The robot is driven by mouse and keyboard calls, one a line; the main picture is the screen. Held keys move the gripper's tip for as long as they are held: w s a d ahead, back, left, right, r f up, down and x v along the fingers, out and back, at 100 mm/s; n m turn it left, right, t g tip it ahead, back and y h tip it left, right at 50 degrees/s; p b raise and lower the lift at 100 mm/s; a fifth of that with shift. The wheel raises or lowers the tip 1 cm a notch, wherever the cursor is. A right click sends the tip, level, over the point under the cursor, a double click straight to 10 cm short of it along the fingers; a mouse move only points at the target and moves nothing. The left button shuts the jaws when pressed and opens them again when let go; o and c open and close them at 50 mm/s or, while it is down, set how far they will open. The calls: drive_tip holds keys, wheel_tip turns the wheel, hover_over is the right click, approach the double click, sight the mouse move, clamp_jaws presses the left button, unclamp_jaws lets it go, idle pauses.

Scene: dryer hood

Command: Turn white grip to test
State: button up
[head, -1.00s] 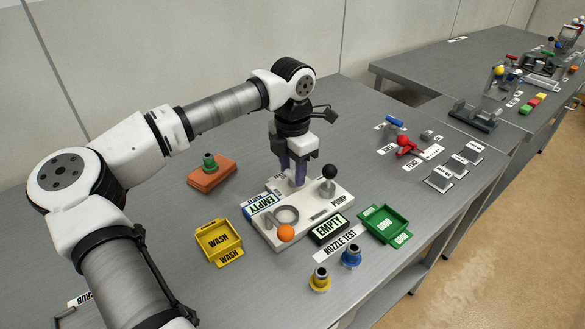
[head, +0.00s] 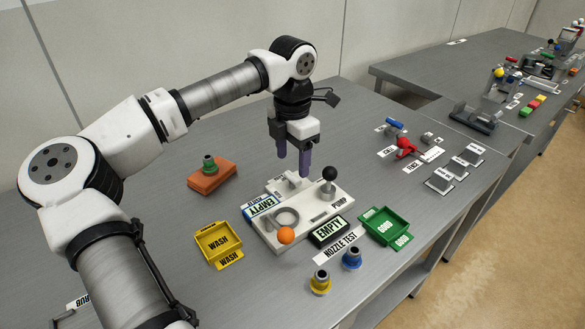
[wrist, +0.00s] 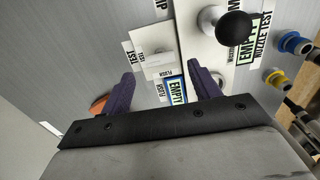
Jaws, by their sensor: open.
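The white test station (head: 330,208) stands mid-table. Its white grip (head: 291,181) is at the back edge, just under my gripper (head: 293,166). My gripper points down, its two purple fingers apart and empty, a little above the grip. In the wrist view, the white grip (wrist: 157,61) lies between and ahead of the open fingers (wrist: 161,74). Labels "TEST" (wrist: 131,57) and "FLUSH" (wrist: 163,88) show beside it. I cannot tell exactly which label the grip points to.
A black-knobbed pump lever (head: 329,173) rises right of the gripper. An orange ball (head: 286,235) is at the station's front. A yellow wash tray (head: 218,242), green good tray (head: 385,225) and orange block (head: 212,177) stand around it. "EMPTY" shows on a display (head: 328,230).

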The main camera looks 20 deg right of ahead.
sight(293, 176)
wheel_tip(293, 176, up, 10)
idle(0.3)
drive_tip(key=shift+s+f, duration=0.1)
drive_tip(key=shift+f, duration=0.05)
